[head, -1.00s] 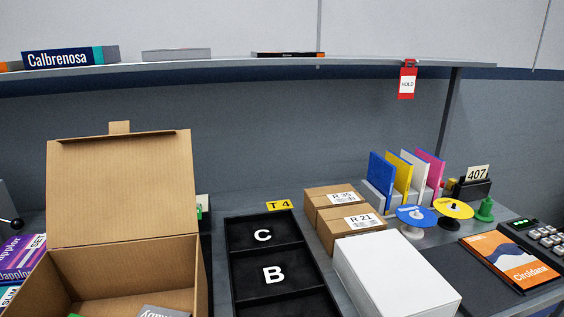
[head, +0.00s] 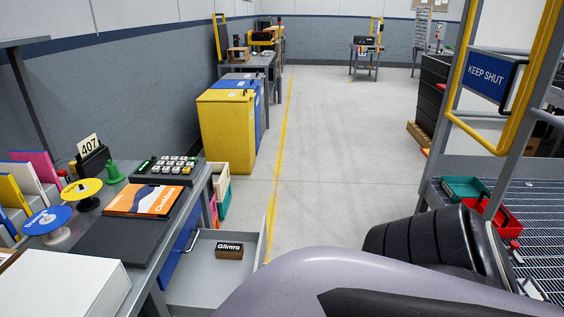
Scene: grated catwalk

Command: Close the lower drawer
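A grey drawer (head: 202,290) stands pulled out to the right from under the workbench at the lower left. A small dark box labelled Glimro (head: 229,251) lies inside it. A blue panel (head: 178,254) with a pale handle shows just above the open drawer, under the bench top. My arm covers the drawer's near right part, and its lower end is cut off by the picture edge. Neither gripper shows; only large links of my arm fill the lower right.
The bench top (head: 178,211) holds a keypad, an orange book, discs and binders. Yellow (head: 225,130) and blue bins stand beyond. Open floor (head: 335,160) lies ahead, right of the yellow line. A yellow-railed KEEP SHUT gate (head: 487,80) and grating with trays are at right.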

